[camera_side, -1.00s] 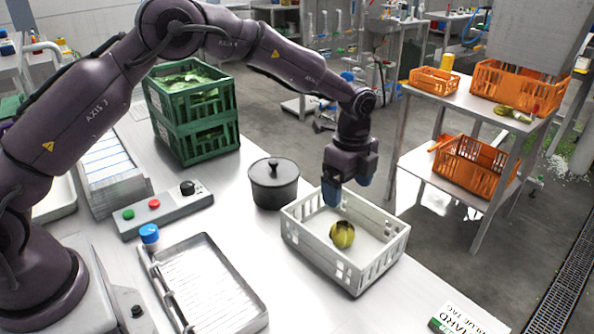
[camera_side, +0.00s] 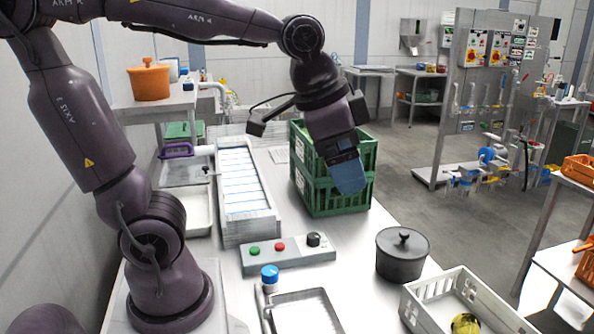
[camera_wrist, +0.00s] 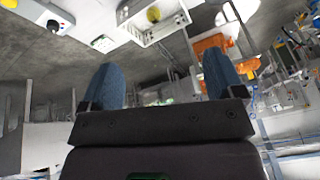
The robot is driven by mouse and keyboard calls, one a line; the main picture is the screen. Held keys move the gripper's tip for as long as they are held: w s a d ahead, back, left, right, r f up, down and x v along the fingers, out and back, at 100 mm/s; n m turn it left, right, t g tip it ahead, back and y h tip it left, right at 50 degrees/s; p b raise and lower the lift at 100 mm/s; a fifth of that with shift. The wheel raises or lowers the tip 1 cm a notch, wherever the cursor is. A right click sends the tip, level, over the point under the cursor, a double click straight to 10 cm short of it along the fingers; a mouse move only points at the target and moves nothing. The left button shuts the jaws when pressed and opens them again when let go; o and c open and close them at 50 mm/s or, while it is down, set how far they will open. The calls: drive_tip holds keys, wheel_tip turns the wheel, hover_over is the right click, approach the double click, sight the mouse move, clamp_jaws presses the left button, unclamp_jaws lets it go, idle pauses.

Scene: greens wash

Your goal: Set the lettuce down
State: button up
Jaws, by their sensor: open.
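A round yellow-green head, which looks like the lettuce (camera_side: 466,323), lies in the white slotted crate (camera_side: 418,310) at the lower right of the side view, cut by the frame edge. The wrist view shows the lettuce (camera_wrist: 153,15) in the white crate (camera_wrist: 172,32), tilted and far beyond the fingers. My gripper (camera_side: 350,186) is open and raised, in front of the stacked green crates (camera_side: 330,200) in the side view and well away from the white crate. In the wrist view my gripper (camera_wrist: 163,75) has its blue fingers apart with nothing between them.
A dark lidded pot (camera_side: 402,262) stands beside the white crate. A button box (camera_side: 290,253), a metal tray (camera_side: 308,315) and a blue-capped bottle (camera_side: 270,277) are on the bench. An orange pot (camera_side: 149,82) stands at the back left. Orange crates (camera_side: 579,168) are at the right.

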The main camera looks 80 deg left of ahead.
drive_tip(key=s+f+n+t, duration=0.1)
drive_tip(key=s+n, duration=0.2)
drive_tip(key=s, duration=0.3)
drive_tip(key=shift+s+a+f, duration=0.3)
drive_tip(key=shift+a+f, duration=0.05)
drive_tip(key=shift+a, duration=0.05)
idle(0.7)
